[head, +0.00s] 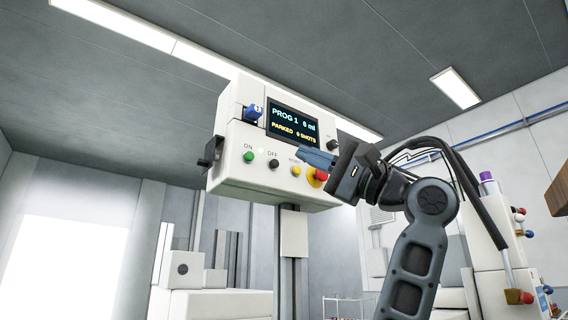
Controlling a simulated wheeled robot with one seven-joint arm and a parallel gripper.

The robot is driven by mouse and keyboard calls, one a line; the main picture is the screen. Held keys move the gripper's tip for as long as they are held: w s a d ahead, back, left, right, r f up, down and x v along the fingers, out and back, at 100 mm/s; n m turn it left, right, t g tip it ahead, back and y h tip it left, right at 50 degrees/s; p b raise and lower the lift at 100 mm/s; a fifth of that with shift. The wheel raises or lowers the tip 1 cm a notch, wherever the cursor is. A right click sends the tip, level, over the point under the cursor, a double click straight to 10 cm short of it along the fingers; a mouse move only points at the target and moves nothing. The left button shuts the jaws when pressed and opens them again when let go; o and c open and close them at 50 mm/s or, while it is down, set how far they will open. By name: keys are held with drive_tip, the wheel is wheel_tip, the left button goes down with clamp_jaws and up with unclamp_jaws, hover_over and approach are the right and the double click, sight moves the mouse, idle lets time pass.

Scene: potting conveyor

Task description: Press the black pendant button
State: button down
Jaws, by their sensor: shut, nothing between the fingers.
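A white control box (235,168) hangs high in the middle of the head view, on a grey post. A small round black button (273,165) sits on its sloped lower front, under the word OFF, right of a green button (248,158). My gripper (304,154) is to the right of the black button, apart from it in the picture. Its bluish fingers are shut and empty, pointing left, in front of the box's right part. They overlap the area above the yellow button (296,171) and the red button (317,178). Whether the fingers touch the box, I cannot tell.
A lit display (292,124) reads "PROG 1" and "PARKED 0 SHOTS". A black part (209,152) juts from the box's left side. White equipment (490,220) stands at right.

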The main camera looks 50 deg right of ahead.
sight(275, 163)
drive_tip(key=shift+s+r+n+y, duration=0.3)
drive_tip(key=shift+s+r+y, duration=0.1)
drive_tip(key=shift+s+r, duration=0.6)
drive_tip(key=shift+w, duration=0.15)
drive_tip(key=shift+w+d, duration=0.4)
drive_tip(key=shift+w, duration=1)
drive_tip(key=shift+w+d, duration=0.4)
drive_tip(key=shift+w, duration=0.95)
drive_tip(key=shift+w+d, duration=0.4)
drive_tip(key=shift+w, duration=1)
drive_tip(key=shift+w+r, duration=0.1)
drive_tip(key=shift+w+d+p, duration=0.1)
drive_tip(key=shift+w+p, duration=0.15)
drive_tip(key=shift+p, duration=0.05)
drive_tip(key=shift+w+d, duration=0.1)
drive_tip(key=shift+w, duration=0.4)
drive_tip(key=shift+s, duration=0.1)
drive_tip(key=shift+s+a, duration=0.2)
drive_tip(key=shift+s, duration=0.6)
